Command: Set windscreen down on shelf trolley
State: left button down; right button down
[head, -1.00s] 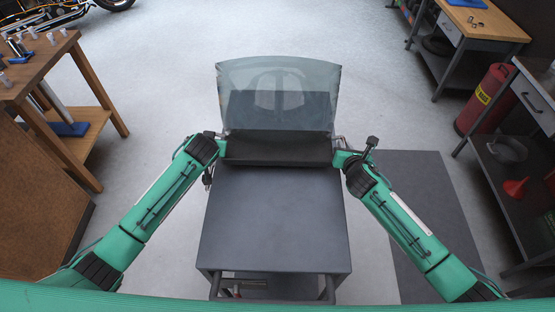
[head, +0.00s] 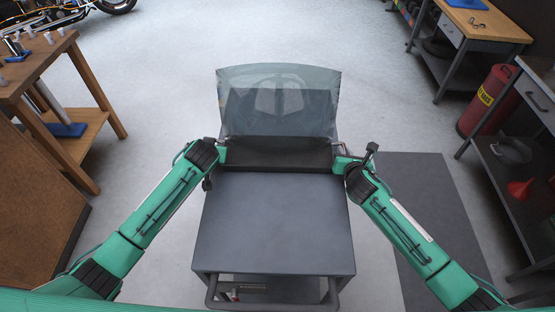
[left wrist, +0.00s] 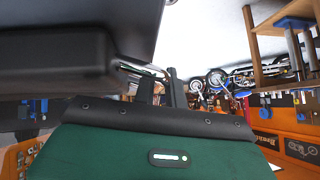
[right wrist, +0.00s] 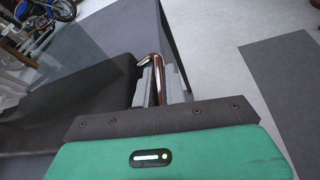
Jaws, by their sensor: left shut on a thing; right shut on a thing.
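The windscreen (head: 278,108) is a clear, smoky curved panel rising from a dark padded base (head: 278,153). It stands upright over the far end of the grey shelf trolley (head: 275,225). My left gripper (head: 222,150) is at the left end of the base and my right gripper (head: 338,152) at the right end. In the right wrist view, the right fingers (right wrist: 160,88) are shut on a bent metal handle (right wrist: 155,68). In the left wrist view, the left fingers (left wrist: 163,88) close around a similar thin handle. Whether the base touches the trolley top cannot be told.
The near part of the trolley top is bare, with a push handle (head: 275,304) at its near edge. A wooden bench (head: 50,60) stands left. A workbench (head: 490,25), a red cylinder (head: 488,98) and a dark shelf unit (head: 515,165) stand right.

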pick_arm(q)
jog(key=c, duration=1.5)
grip_release()
pick_arm(e)
jog(key=c, duration=1.5)
grip_release()
pick_arm(q)
jog(key=shift+o, duration=0.2)
pick_arm(e)
jog(key=shift+o, duration=0.2)
pick_arm(q)
jog(key=v, duration=1.2)
pick_arm(e)
jog(key=a+v, duration=0.1)
jog(key=v, duration=1.1)
jog(key=shift+d, duration=0.45)
pick_arm(q)
jog(key=shift+s, duration=0.1)
